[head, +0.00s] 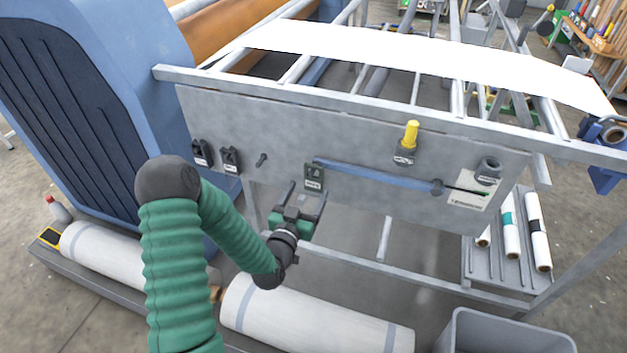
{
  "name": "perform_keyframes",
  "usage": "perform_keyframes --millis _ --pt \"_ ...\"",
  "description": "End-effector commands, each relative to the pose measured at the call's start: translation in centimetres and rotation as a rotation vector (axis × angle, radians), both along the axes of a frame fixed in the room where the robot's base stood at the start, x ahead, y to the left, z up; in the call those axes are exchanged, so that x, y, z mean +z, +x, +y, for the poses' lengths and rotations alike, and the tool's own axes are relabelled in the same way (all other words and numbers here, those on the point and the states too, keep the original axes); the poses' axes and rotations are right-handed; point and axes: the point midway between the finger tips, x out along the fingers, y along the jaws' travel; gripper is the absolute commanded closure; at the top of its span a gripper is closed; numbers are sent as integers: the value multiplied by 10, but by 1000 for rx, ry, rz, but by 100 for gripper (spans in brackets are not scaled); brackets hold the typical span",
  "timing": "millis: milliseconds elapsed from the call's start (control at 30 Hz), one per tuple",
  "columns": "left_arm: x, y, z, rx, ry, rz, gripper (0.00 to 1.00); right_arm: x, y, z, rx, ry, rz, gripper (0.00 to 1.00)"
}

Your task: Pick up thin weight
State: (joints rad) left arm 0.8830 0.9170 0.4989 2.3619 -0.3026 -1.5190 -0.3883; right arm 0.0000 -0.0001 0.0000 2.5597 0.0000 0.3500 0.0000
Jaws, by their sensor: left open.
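My left gripper (305,196) is open in front of the grey panel, its two fingers pointing up and away from me. Just past its fingertips, a small dark grey-green block (314,172) with a pale label sits on the panel at the left end of a blue bar (375,177). Two dark blocks (201,152) (230,160) hang on the panel further left. I cannot tell which of these is the thin weight. Nothing shows between the fingers. My right gripper is not in view.
The grey panel (350,135) carries a yellow-topped peg (411,134), a small dark knob (262,159) and a grey round holder (489,169). White rolls (310,318) lie below. A grey bin (505,335) stands at bottom right. A blue machine housing (150,60) rises at left.

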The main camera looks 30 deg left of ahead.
Motion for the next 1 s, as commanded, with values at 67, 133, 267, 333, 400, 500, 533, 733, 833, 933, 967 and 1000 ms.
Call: perform_keyframes --millis 67,133,267,333,400,500,533,733,833,933,967,1000 --pt "5 15 3 2 -1 -2 25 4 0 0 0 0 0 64" --pt "4 24 5 2 -2 -1 25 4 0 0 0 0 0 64" --pt "3 29 6 1 -1 1 25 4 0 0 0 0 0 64" --pt "3 29 6 1 -1 1 25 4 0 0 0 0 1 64" --pt "3 29 6 1 -1 0 27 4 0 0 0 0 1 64" --pt "3 29 6 1 0 0 40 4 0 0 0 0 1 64" --pt "3 29 6 1 0 0 44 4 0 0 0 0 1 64" --pt "3 28 6 1 0 0 70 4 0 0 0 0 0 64" --pt "3 28 6 1 0 0 83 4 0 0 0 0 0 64" --pt "3 28 6 1 0 0 96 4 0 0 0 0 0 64" --pt "3 28 6 1 0 0 100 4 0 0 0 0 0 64" --pt "3 28 6 1 0 0 100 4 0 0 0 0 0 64"
